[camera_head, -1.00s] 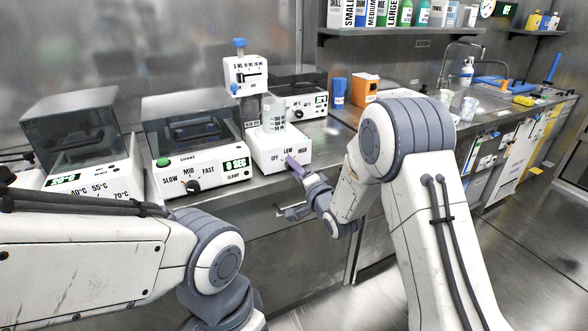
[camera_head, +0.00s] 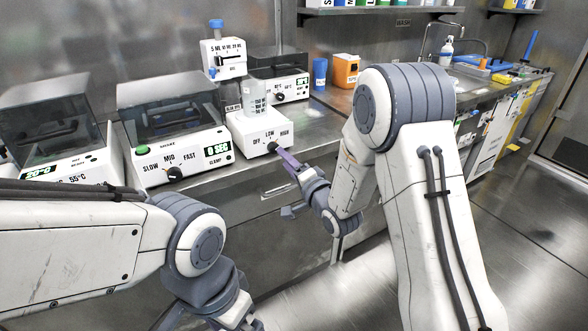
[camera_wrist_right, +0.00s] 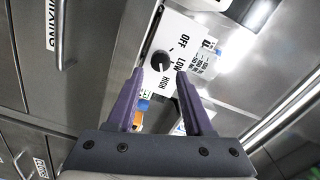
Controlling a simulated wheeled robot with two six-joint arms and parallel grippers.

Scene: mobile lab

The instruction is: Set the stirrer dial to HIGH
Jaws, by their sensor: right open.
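The stirrer (camera_head: 245,137) is a white box on the bench with OFF, LOW and HIGH printed on its front, and a clear beaker (camera_head: 254,97) on top. Its black dial (camera_head: 273,148) is on the front panel. The wrist view shows the dial (camera_wrist_right: 160,61) beside the three labels; I cannot tell surely which one it points to. My right gripper (camera_head: 283,155) has purple fingers just in front of the dial. In the wrist view its fingers (camera_wrist_right: 159,77) are open, with the dial ahead between their tips, apart from them.
A shaker (camera_head: 180,155) with SLOW, MID and FAST marks stands left of the stirrer. A dispenser (camera_head: 224,58) and another lidded device (camera_head: 278,88) stand behind it. A blue cup (camera_head: 320,73) and orange box (camera_head: 345,70) are farther right. The floor is clear.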

